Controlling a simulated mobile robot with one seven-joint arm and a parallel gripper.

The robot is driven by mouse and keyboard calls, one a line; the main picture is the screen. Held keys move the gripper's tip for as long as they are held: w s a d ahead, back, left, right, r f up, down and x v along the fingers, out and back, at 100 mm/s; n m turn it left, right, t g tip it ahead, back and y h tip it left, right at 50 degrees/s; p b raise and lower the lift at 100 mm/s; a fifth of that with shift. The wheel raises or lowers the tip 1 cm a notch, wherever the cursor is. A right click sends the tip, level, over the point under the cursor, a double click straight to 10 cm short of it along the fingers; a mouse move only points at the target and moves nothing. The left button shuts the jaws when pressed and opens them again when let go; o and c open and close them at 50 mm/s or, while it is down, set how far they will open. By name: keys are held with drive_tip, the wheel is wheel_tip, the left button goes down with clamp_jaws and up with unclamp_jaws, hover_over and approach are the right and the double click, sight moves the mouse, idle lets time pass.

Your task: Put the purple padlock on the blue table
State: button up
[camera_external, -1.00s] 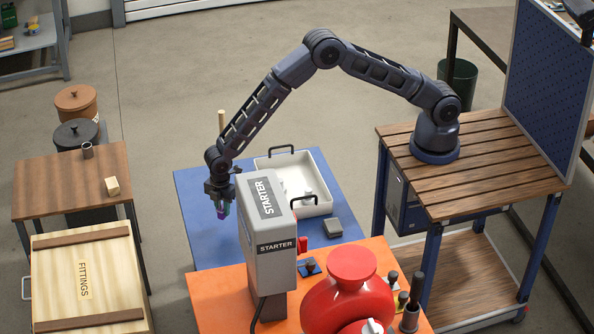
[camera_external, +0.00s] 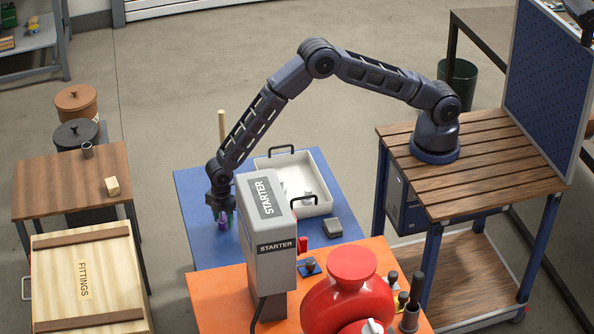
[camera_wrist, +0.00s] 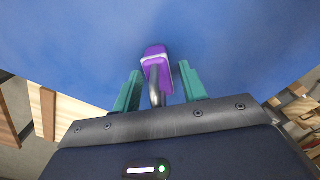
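The purple padlock (camera_external: 223,224) is low over the left part of the blue table (camera_external: 200,240), near the grey starter box. I cannot tell if it rests on the tabletop or is just above it. My gripper (camera_external: 222,213) is directly over it, pointing down. In the wrist view the padlock (camera_wrist: 157,60) shows its purple body and grey shackle between the two green fingers of my gripper (camera_wrist: 159,80). The fingers stand apart, with a visible gap on the shackle's sides, so it looks unclamped. The blue tabletop (camera_wrist: 230,40) fills the background there.
The grey starter box (camera_external: 268,235) stands close to the right of my gripper. A white tray (camera_external: 320,180) and a small grey block (camera_external: 333,228) are on the blue table. A wooden peg (camera_external: 222,128) rises at the back. The table's left front area is clear.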

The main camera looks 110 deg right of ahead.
drive_tip(key=shift+r, duration=0.1)
wheel_tip(320, 180, up, 12)
drive_tip(key=shift+r, duration=0.25)
drive_tip(key=s+d+r+m+t, duration=0.1)
drive_tip(key=s+d+r+m, duration=0.1)
drive_tip(key=s+r, duration=1.2)
drive_tip(key=s+d+r+m+t, duration=0.1)
drive_tip(key=s+r+m, duration=0.1)
drive_tip(key=s+r, duration=1.2)
drive_tip(key=s+d+r+m+t, duration=0.1)
drive_tip(key=s+r, duration=0.4)
drive_tip(key=s, duration=0.2)
drive_tip(key=s+d+r+m, duration=0.1)
drive_tip(key=s+r+m, duration=0.1)
drive_tip(key=s+r, duration=0.4)
drive_tip(key=s+f+m, duration=0.1)
drive_tip(key=s+f, duration=0.1)
drive_tip(key=s, duration=0.6)
drive_tip(key=s+f+m+t, duration=0.1)
drive_tip(key=s, duration=0.8)
drive_tip(key=shift+s+d+f+t, duration=0.2)
drive_tip(key=shift+f+t, duration=0.1)
drive_tip(key=shift+f, duration=0.1)
